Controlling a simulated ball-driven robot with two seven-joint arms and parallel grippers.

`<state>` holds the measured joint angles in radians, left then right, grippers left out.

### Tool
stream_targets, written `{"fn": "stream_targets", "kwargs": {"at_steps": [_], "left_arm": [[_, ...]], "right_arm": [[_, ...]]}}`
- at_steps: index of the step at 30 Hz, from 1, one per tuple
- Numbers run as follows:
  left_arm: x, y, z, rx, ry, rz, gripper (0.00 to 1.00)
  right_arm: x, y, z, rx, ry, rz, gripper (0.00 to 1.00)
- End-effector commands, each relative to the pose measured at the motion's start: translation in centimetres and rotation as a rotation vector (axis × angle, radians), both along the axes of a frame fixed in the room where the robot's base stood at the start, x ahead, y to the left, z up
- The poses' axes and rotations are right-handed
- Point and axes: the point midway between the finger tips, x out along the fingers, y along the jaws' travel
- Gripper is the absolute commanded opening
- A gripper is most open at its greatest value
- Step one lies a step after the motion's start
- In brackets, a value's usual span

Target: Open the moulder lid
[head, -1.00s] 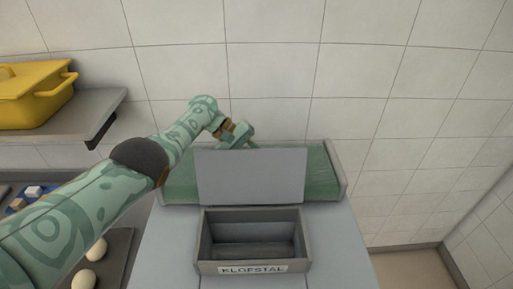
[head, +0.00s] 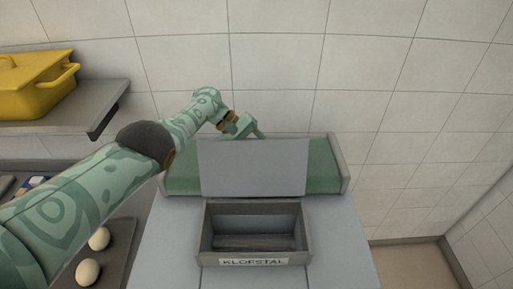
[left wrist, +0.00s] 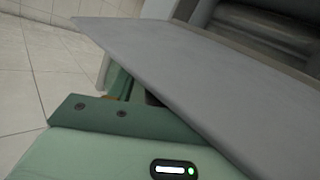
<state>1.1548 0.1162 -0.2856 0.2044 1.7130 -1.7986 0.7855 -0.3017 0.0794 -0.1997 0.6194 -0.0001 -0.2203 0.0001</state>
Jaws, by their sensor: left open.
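The moulder is a grey box (head: 204,238) with a KLOFSTAL label. Its flat grey lid (head: 254,167) stands raised at the back, and the hollow inside with a roller shows. My left gripper (head: 254,130) is behind the lid's upper left edge; part of it is hidden by the lid. In the left wrist view the lid (left wrist: 205,75) runs diagonally close across the gripper, hiding one side of it. The gripper is open; I cannot tell whether it touches the lid. My right gripper is in neither view.
A green belt (head: 326,172) lies behind the lid. A yellow pot (head: 35,88) stands on a grey shelf (head: 92,112) at the left. A dark tray (head: 117,255) below holds pale dough balls. The tiled wall is close behind.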

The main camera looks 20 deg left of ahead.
Motion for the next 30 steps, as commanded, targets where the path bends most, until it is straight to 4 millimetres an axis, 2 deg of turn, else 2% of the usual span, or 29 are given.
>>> {"fn": "stream_targets", "kwargs": {"at_steps": [5,8,13,21,24,30], "left_arm": [[0.1,1.1,1.1,0.001,-0.001,0.003,0.50],[0.2,2.6,2.7,0.001,-0.003,0.003,0.50],[0.3,6.1,5.8,0.000,-0.004,0.004,0.50],[0.4,10.6,9.1,-0.001,-0.003,-0.001,0.50],[0.4,11.5,10.0,-0.001,-0.002,0.000,0.50],[0.4,12.0,10.9,0.001,0.000,-0.001,0.50]], "right_arm": [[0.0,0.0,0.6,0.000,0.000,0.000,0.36],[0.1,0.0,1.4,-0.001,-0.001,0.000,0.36],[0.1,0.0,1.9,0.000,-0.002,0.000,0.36],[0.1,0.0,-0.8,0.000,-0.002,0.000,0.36],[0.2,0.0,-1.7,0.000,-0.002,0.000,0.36],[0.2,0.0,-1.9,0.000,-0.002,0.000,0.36]]}}
